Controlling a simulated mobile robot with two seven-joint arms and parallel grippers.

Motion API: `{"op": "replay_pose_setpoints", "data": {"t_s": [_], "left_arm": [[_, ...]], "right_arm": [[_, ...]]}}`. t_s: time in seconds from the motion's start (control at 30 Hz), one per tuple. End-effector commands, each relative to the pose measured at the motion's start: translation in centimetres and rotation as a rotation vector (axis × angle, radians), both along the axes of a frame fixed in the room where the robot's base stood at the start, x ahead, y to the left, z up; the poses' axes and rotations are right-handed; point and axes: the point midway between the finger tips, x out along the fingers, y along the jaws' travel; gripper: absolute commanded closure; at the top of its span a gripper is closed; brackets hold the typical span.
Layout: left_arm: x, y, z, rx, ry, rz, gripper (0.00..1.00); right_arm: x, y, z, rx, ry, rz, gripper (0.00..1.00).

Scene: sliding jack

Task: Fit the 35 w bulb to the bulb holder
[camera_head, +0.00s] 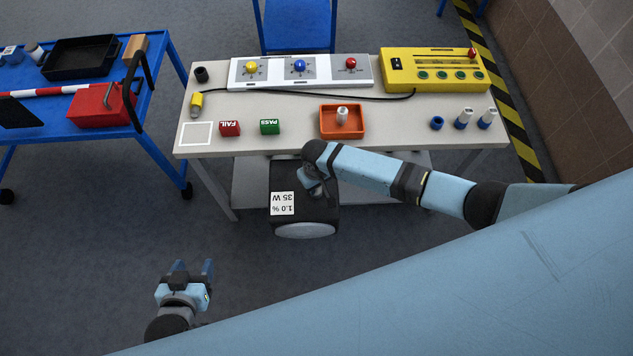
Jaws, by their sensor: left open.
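Two white bulb-like pieces with blue bases stand at the table's right end: one (463,118) and another (487,118). An empty-looking blue ring (437,123) is left of them. A similar white piece (342,115) stands in an orange tray (327,130). No wattage is legible on them. A yellow fitting (196,104) on a black cable lies at the left; it may be the bulb holder. My left gripper (193,266) is open and empty, over the floor away from the table. My right arm ends near the table's front edge; its fingers cannot be made out.
A black box (285,228) labelled "1.0 % 35 W" shows before the table (400,146). Red FAIL (229,129) and green PASS (270,127) blocks, a white switch panel (325,82) and yellow box (450,83) stand on it. A blue cart (166,150) is left.

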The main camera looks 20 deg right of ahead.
Motion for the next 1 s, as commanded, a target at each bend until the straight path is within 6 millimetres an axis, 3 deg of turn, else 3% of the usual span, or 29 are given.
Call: {"op": "replay_pose_setpoints", "data": {"t_s": [1.0], "left_arm": [[0.0, 0.0, 2.7, -0.001, -0.002, 0.000, 0.41]], "right_arm": [[0.0, 0.0, 2.4, 0.000, 0.000, 0.001, 0.99]]}}
